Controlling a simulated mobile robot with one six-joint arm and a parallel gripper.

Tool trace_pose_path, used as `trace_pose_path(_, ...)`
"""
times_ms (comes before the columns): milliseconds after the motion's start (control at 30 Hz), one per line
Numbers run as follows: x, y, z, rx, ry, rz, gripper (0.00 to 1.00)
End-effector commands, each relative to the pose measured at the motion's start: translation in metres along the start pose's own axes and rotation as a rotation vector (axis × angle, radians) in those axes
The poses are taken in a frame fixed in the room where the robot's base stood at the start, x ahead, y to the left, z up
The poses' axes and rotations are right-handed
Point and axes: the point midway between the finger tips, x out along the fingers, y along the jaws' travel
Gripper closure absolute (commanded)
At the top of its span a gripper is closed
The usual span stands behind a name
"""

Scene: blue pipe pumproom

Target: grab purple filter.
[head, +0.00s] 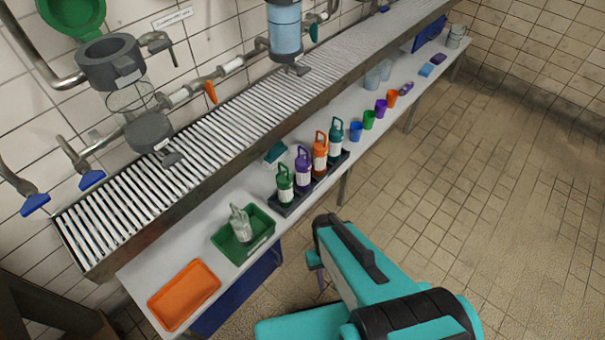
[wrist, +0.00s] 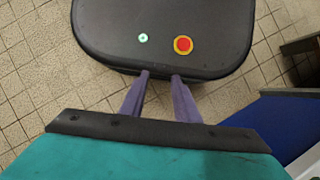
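A purple filter (head: 303,170) with a loop handle and a pale label stands upright in a black rack (head: 290,207) on the white lower bench. A green filter (head: 285,184) stands to its left; an orange filter (head: 320,154) and a teal filter (head: 336,138) stand to its right. My gripper (wrist: 160,76) shows in the wrist view with its two purple fingers apart and nothing between them. In the head view it is mostly hidden behind my arm, below and right of the rack, apart from the filters. The purple filter does not show in the wrist view.
A green tray (head: 265,226) with a clear bottle (head: 241,223) and an orange tray (head: 184,296) lie left of the rack. Several coloured cups stand to the right, including a purple cup (head: 381,107). A slatted metal shelf (head: 200,141) runs behind. The tiled floor (head: 480,190) is open at right.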

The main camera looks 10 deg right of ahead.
Motion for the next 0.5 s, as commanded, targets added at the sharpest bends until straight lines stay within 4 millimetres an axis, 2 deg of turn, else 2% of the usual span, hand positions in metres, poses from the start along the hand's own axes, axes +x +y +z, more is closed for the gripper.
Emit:
trace_pose_path(167, -0.032, 0.004, -0.025, -0.047, 0.036, 0.004, 0.71)
trace_pose_path(267, -0.058, 0.005, -0.044, -0.084, 0.065, 0.006, 0.71)
trace_pose_path(500, -0.131, 0.005, -0.089, -0.179, 0.136, 0.016, 0.71)
